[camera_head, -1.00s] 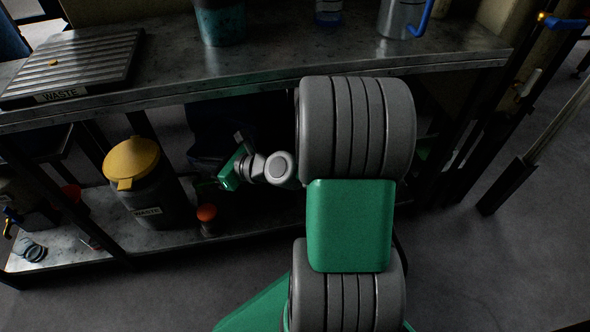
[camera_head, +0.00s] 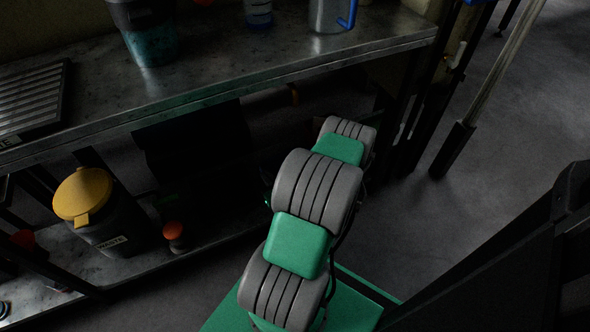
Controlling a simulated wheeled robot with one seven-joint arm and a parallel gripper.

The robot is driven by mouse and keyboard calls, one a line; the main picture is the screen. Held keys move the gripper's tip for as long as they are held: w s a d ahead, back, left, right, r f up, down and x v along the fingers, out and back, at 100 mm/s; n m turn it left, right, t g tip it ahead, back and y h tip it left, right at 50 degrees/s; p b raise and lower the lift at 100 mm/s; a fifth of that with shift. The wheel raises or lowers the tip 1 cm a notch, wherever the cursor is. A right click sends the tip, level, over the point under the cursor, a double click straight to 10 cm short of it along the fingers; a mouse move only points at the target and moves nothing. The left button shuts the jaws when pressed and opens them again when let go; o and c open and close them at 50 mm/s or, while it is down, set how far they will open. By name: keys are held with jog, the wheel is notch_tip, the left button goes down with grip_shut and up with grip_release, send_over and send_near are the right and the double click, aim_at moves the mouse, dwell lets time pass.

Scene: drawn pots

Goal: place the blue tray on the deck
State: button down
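I cannot make out a blue tray in this view. No surface here can be told for sure as the deck. My arm rises from the bottom middle and reaches toward the shelving, and its far links end in front of the dark space under the upper shelf. My gripper does not show, so whether it is open or holds anything is hidden.
The metal upper shelf (camera_head: 215,88) bears a dark bucket with teal lower part (camera_head: 150,42), a blue-handled jug (camera_head: 328,15) and a ribbed panel (camera_head: 30,98). Below stand a yellow-lidded waste bin (camera_head: 110,225) and a red-topped item (camera_head: 173,232). A dark angular object (camera_head: 520,265) fills the lower right.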

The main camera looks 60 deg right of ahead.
aim_at(274, 173)
jog(key=shift+m+h, duration=0.5)
jog(key=shift+m, duration=0.1)
jog(key=s+f, duration=0.1)
jog(key=s+d+f, duration=0.1)
jog(key=s+f, duration=0.1)
jog(key=shift+s, duration=0.1)
jog(key=shift+g, duration=0.3)
jog(key=w+d+f+b, duration=0.1)
jog(key=w, duration=0.1)
jog(key=w+d+f+b, duration=0.1)
jog(key=d, duration=0.1)
jog(key=w+d+f+b, duration=0.1)
jog(key=w+d+f, duration=0.1)
jog(key=shift+w+d+b, duration=0.2)
jog(key=shift+w+b, duration=0.1)
jog(key=shift+b, duration=0.1)
jog(key=w+d+f+b, duration=0.2)
jog(key=f, duration=0.1)
jog(key=w+d+f+b, duration=0.1)
jog(key=w+d+f, duration=0.1)
jog(key=shift+f, duration=0.2)
jog(key=shift+w+d+f+b, duration=0.1)
jog(key=shift+f+b, duration=0.5)
jog(key=shift+f, duration=0.3)
jog(key=shift+w+d+f+b, duration=0.1)
jog(key=shift+f+b, duration=0.45)
jog(key=shift+f, duration=0.3)
